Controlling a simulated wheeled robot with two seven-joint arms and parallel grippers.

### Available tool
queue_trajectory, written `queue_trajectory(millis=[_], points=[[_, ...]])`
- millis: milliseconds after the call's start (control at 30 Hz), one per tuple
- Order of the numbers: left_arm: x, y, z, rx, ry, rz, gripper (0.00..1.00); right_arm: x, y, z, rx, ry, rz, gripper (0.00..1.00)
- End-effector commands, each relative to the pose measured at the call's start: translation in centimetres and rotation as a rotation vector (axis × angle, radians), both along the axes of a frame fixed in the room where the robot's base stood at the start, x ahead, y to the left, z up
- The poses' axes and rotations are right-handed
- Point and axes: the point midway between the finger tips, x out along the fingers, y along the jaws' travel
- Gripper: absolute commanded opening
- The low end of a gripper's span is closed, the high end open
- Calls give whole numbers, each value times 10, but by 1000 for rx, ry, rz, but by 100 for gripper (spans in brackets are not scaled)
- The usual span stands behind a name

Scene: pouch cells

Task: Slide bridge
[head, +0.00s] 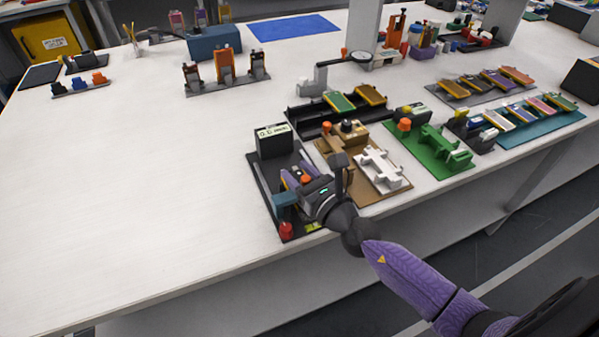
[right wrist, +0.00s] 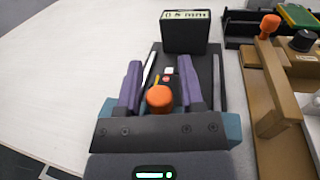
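My right gripper (head: 297,179) is low over the dark station plate (head: 262,181) near the table's front edge. In the right wrist view its purple fingers (right wrist: 160,84) stand apart on either side of an orange knob (right wrist: 160,98), with a gap visible on both sides. The orange knob also shows in the head view (head: 306,179). What lies under the knob is hidden by the gripper, and I cannot tell which part is the bridge. A black box with a pale display (head: 274,141) stands at the plate's far end; it also shows in the right wrist view (right wrist: 186,34).
A brown station with a white fixture (head: 381,170) sits close on the right, then a green one (head: 445,150).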

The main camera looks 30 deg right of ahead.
Motion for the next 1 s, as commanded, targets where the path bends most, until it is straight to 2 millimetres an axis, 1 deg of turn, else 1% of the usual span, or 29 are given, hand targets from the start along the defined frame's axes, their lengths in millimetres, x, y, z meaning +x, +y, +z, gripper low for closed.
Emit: queue_trajectory(millis=[33, 67, 100, 167, 200, 533, 1000], points=[[-1, 0, 0, 1, 2, 1, 59, 0, 0, 0, 0, 0, 0, 36], [-2, 0, 0, 0, 3, 1, 59, 0, 0, 0, 0, 0, 0, 30], [-3, 0, 0, 0, 5, 1, 59, 0, 0, 0, 0, 0, 0, 21], [-5, 0, 0, 0, 8, 2, 59, 0, 0, 0, 0, 0, 0, 9], [-6, 0, 1, 0, 10, 3, 59, 0, 0, 0, 0, 0, 0, 0], [-7, 0, 1, 1, 11, 3, 59, 0, 0, 0, 0, 0, 0, 0], [1, 0, 0, 0, -1, 2, 59, 0, 0, 0, 1, 0, 0, 0]])
